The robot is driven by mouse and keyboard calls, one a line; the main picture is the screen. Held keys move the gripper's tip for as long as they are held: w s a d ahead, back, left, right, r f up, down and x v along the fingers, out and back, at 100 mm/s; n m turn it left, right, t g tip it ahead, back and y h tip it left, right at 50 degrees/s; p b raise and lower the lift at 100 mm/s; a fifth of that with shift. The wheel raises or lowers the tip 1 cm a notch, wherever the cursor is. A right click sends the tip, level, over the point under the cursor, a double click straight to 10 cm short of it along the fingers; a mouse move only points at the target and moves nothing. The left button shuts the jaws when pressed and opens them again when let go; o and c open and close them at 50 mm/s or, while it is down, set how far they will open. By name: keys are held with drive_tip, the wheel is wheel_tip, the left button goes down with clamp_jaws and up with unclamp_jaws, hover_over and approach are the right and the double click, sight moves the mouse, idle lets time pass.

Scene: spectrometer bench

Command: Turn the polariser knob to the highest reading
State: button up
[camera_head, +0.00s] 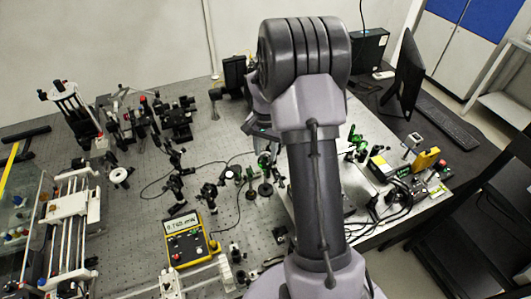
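The yellow power meter (188,243) stands on the optical table at the lower middle. Its display reads about 0.760 mW, but the digits are small. Several dark post-mounted optics stand above it and to its right, including one mount (209,192) just above the meter and another (265,188) close beside my arm. I cannot tell which mount carries the polariser knob. My arm rises through the middle of the view and bends away from the camera.
The perforated optical table (140,215) is crowded with mounts and cables. A rail assembly (70,215) stands at the left. A monitor (405,80) and a keyboard (447,128) are at the right, with a yellow box (426,159) nearby.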

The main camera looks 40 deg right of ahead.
drive_tip(key=shift+f, duration=0.25)
drive_tip(key=shift+c, duration=0.5)
clamp_jaws()
drive_tip(key=shift+r+n+p, duration=0.1)
drive_tip(key=shift+n+p, duration=0.35)
drive_tip(key=shift+n, duration=2.65)
